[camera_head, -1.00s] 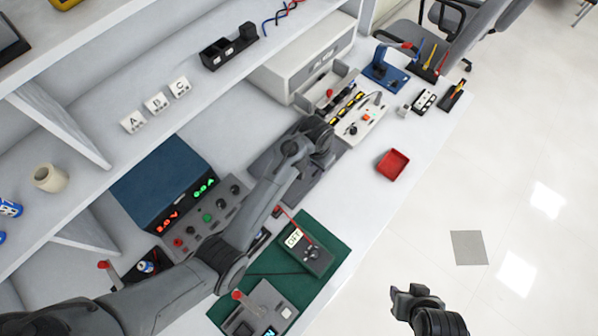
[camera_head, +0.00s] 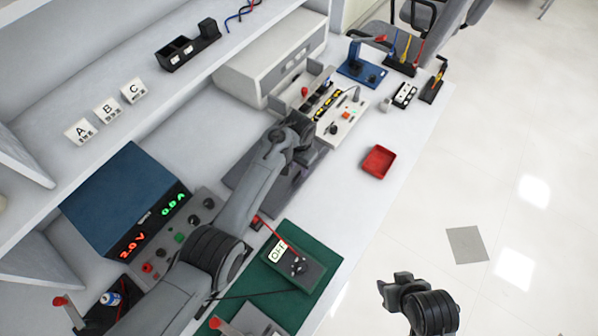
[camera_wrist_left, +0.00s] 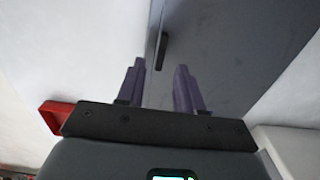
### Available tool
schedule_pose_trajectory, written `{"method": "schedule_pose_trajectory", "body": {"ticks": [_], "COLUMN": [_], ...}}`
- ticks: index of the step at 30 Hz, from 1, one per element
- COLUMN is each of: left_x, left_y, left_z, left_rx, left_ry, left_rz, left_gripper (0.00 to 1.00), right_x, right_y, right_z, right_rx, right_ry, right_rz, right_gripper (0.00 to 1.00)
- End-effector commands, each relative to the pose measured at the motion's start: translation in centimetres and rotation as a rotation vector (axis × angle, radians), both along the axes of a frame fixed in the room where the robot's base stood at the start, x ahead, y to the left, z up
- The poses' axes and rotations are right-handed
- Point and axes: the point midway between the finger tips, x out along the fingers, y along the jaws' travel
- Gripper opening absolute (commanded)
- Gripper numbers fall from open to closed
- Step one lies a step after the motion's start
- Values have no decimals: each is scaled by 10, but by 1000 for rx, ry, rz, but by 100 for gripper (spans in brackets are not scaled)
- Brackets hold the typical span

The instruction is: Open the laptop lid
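The laptop is a flat dark grey slab (camera_head: 288,192) on the white bench, partly hidden under my left arm. Its lid looks closed. In the left wrist view a smooth dark grey surface, apparently the lid (camera_wrist_left: 235,60), fills the right side, with a small black bar (camera_wrist_left: 162,50) near its left edge. My left gripper (camera_head: 304,142) is above the laptop's far end. In the wrist view its two purple fingers (camera_wrist_left: 159,88) are apart with nothing between them, pointing toward the black bar. Contact cannot be judged. My right gripper (camera_head: 394,284) is off the bench, over the floor.
A red tray (camera_head: 379,161) lies right of the laptop. A tool panel (camera_head: 345,122) stands just beyond it. A blue power supply (camera_head: 120,200) is at the left, and a green mat (camera_head: 318,300) with a meter (camera_head: 298,268) is nearer. The bench around the red tray is clear.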

Motion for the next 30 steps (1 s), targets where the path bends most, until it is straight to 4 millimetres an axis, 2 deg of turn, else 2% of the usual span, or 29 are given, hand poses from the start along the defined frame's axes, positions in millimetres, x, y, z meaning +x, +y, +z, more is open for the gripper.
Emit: {"method": "schedule_pose_trajectory", "body": {"ticks": [3,7,20,27,30], "left_x": [0,0,0,0,0], "left_y": [0,0,0,0,0], "left_z": [-18,-28,-33,-33,-33], "left_rx": [1,1,0,0,0], "left_ry": [0,-1,-1,-1,-1], "left_rz": [1,1,1,1,1], "left_gripper": [36,36,36,0,0], "right_x": [0,0,0,0,1], "right_y": [0,-1,-3,-2,-2], "right_z": [-9,-13,-14,-14,-14], "right_rx": [0,-3,-11,-9,-8], "right_ry": [0,1,0,0,0], "right_rz": [0,1,6,5,4], "right_gripper": [43,43,43,43,43]}}
